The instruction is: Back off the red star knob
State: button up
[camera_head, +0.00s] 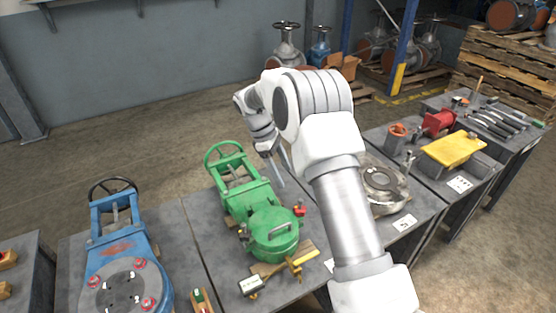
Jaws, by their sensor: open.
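A small red knob (299,209) sits at the right side of the green valve (272,230); it is too small here to make out its star shape. The green valve lies on a grey metal table, with its green handwheel (224,153) at the far end. My gripper (276,178) hangs above and behind the knob, up and to its left in the picture, clear of it. Its fingers are apart with nothing seen between them. My arm comes in from the lower right and passes close to the knob's right in the picture.
A blue valve (115,250) with red fittings stands on the left. A brass-coloured clamp (294,262) and a tag (251,285) lie before the green valve. A grey flange (384,183) is behind my arm.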

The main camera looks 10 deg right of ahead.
jog(key=shift+v, duration=1.7)
jog(key=s+d+r+m+t+y+p, duration=0.1)
jog(key=s+d+r+m+t, duration=0.15)
jog(key=s+r, duration=0.6)
jog(key=s+d+r+m+t+y+p, duration=0.1)
jog(key=s+d+r+m+p, duration=0.3)
jog(key=r, duration=0.8)
jog(key=s+r+m+t+y, duration=0.2)
jog(key=s+m, duration=0.5)
jog(key=s, duration=1.4)
jog(key=shift+s+r+t, duration=0.35)
jog(key=shift+r+t, duration=0.15)
jog(key=shift+t, duration=0.45)
jog(key=shift+a, duration=0.1)
